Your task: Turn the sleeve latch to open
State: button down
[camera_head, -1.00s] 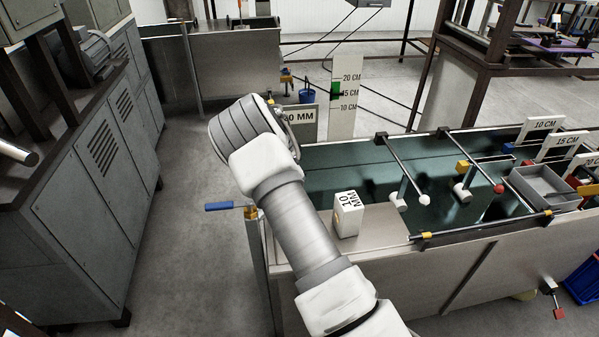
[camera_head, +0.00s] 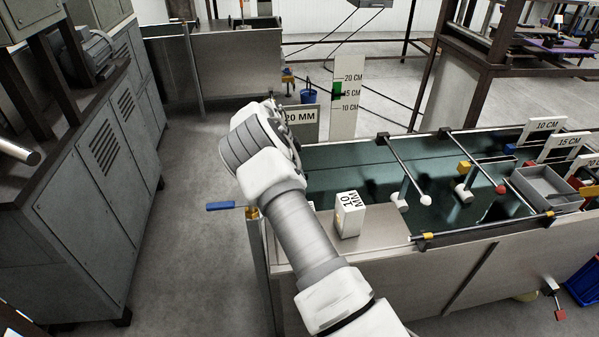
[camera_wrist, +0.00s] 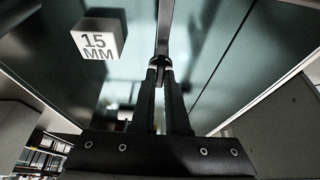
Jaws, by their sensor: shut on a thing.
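In the wrist view, my gripper (camera_wrist: 160,66) is shut on the near end of a slim grey bar (camera_wrist: 164,30) that runs up and away from the fingertips. The bar looks like the sleeve latch's lever, but its pivot and the sleeve are not clear to see. In the head view, my wrist hides my gripper and the latch, over the near left end of the dark green machine bed (camera_head: 345,165).
A white block marked 15 MM (camera_wrist: 98,38) is left of the fingers in the wrist view. A 10 MM block (camera_head: 349,214) stands right of my arm. A blue-handled lever (camera_head: 226,206) juts out left. Rods with ball ends (camera_head: 425,200) cross the bed further right.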

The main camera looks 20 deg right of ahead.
jog(key=c, duration=0.9)
grip_release()
jog(key=p+v, duration=0.3)
jog(key=v, duration=1.4)
jog(key=shift+r+p, duration=0.2)
jog(key=shift+p, duration=0.2)
